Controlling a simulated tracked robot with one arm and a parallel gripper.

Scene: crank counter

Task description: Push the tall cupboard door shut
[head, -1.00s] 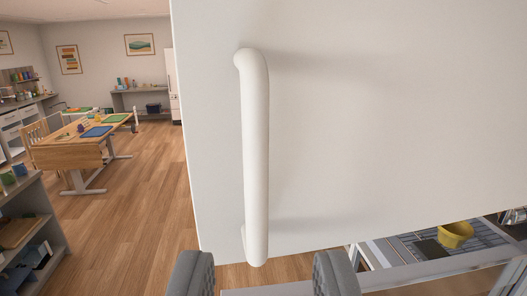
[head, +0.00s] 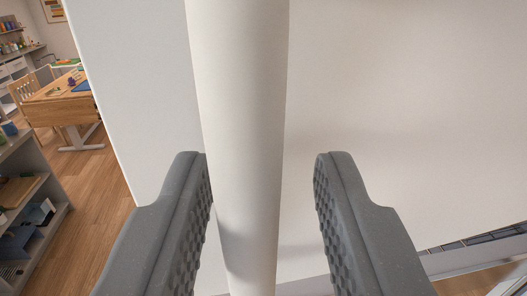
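The white cupboard door (head: 400,110) fills most of the head view, with its left edge and lower edge in sight. Its thick white upright handle (head: 243,120) runs down the middle of the picture, and its ends are out of view. My gripper (head: 263,165) is open, with one grey ridged finger on each side of the handle. The left finger is close to the handle, and I cannot tell whether it touches. A clear gap shows between the handle and the right finger. The cupboard body and the door's hinge side are not in view.
A grey shelf unit (head: 35,170) with items on it stands at the far left. A wooden table (head: 60,105) and a chair are behind it. Bare wooden floor (head: 95,200) lies left of the door. A rack edge (head: 480,240) shows below the door at right.

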